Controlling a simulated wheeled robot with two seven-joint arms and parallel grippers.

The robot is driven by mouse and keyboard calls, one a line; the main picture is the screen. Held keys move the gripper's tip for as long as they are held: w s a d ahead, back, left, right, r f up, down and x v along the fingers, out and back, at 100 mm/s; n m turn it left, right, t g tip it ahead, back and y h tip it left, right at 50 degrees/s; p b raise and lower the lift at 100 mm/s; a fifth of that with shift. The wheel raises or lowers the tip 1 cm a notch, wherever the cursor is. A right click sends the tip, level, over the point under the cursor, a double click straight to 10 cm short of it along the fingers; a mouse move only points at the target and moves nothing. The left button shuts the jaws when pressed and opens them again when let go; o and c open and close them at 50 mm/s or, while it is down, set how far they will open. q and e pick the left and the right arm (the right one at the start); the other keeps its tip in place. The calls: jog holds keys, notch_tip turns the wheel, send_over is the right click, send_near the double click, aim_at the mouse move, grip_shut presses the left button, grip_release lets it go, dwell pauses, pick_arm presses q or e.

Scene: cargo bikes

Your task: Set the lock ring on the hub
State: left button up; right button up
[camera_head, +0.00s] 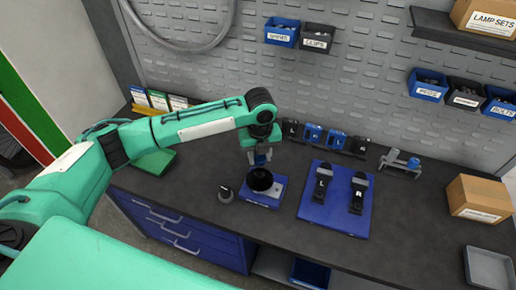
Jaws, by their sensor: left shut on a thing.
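My left gripper (261,159) points straight down over a blue block-like stand (272,199) on the dark workbench. It is shut on the lock ring, which is small and mostly hidden by the fingers at this size. Just below the fingertips is a black round hub (261,181) on the stand. I cannot tell whether the ring touches the hub. My right gripper is not in view.
A blue board (336,226) with black pedal-like parts marked L and R lies to the right. A cardboard box (478,199) and a grey tray (487,267) are at far right.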

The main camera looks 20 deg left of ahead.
pick_arm(q)
jog(key=shift+w+d+f+b, duration=0.1)
jog(key=shift+f+b, duration=0.3)
jog(key=shift+f, duration=0.15)
jog(key=shift+f+b, duration=1.15)
jog(key=shift+b, duration=0.2)
jog(key=shift+f+b, duration=0.6)
jog(key=shift+f, duration=0.6)
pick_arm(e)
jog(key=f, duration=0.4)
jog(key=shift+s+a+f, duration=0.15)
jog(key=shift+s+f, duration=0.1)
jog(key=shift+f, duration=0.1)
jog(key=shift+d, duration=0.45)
pick_arm(q)
jog(key=shift+p, duration=0.6)
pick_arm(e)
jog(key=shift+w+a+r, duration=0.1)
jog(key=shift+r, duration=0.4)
